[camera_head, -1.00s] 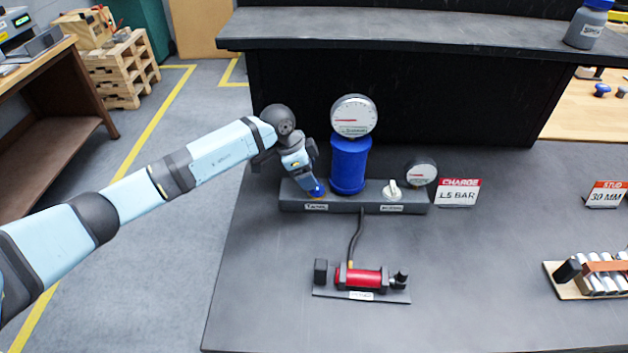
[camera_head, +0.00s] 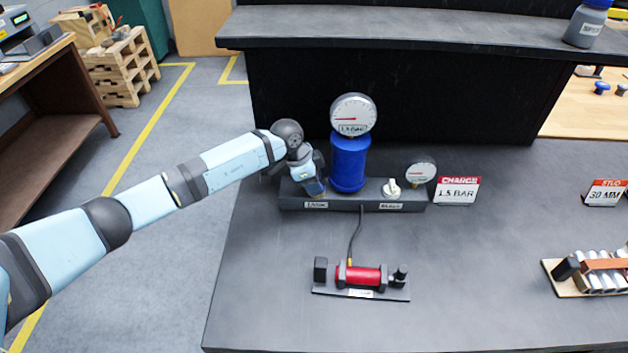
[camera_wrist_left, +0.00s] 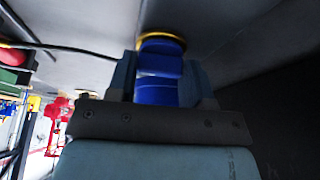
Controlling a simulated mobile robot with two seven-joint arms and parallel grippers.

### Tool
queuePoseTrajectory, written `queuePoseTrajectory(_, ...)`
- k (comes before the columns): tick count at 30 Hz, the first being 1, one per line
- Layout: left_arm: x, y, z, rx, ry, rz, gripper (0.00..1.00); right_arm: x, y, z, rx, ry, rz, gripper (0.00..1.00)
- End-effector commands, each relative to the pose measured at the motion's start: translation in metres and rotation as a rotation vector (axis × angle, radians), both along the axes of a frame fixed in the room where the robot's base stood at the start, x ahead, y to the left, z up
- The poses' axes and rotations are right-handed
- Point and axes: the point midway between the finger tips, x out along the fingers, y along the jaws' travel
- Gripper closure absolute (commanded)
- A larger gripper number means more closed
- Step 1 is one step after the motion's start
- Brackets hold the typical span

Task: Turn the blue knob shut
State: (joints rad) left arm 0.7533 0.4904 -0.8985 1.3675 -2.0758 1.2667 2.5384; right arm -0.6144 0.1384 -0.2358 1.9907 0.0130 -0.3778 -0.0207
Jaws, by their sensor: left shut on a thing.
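The blue knob (camera_wrist_left: 158,68) shows in the left wrist view between my two fingers, with a yellow ring behind it. In the head view my left gripper (camera_head: 316,194) comes down over the left end of the dark manifold block (camera_head: 345,206) and hides the knob. My left gripper is shut on the knob. A blue cylinder (camera_head: 349,165) with a large round gauge (camera_head: 353,115) on top stands just right of the gripper. My right gripper is not in view.
A white knob (camera_head: 391,189) and a small gauge (camera_head: 420,174) are at the block's right end. A red "CHARGE 1.5 BAR" sign (camera_head: 457,190) stands beside it. A hose runs to a red cylinder (camera_head: 358,276) in front.

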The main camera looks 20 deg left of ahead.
Motion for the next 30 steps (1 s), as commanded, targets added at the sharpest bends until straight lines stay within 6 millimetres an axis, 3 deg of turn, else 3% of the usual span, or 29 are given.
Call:
queuePoseTrajectory(7,0.0012,0.0005,0.001,0.0,0.0,-0.109,0.77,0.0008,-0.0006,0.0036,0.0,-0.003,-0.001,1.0)
queuePoseTrajectory(15,0.0011,0.0005,0.0009,0.0,-0.001,-0.115,0.77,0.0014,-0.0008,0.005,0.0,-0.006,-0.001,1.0)
queuePoseTrajectory(16,0.0011,0.0005,0.0009,-0.001,-0.001,-0.114,0.46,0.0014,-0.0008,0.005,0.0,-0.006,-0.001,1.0)
queuePoseTrajectory(18,0.0011,0.0004,0.0008,-0.001,-0.001,-0.114,0.3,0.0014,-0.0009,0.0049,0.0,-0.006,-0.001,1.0)
queuePoseTrajectory(30,0.0006,0.0035,0.0073,0.0,-0.002,-0.114,0.28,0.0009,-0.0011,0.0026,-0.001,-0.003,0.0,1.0)
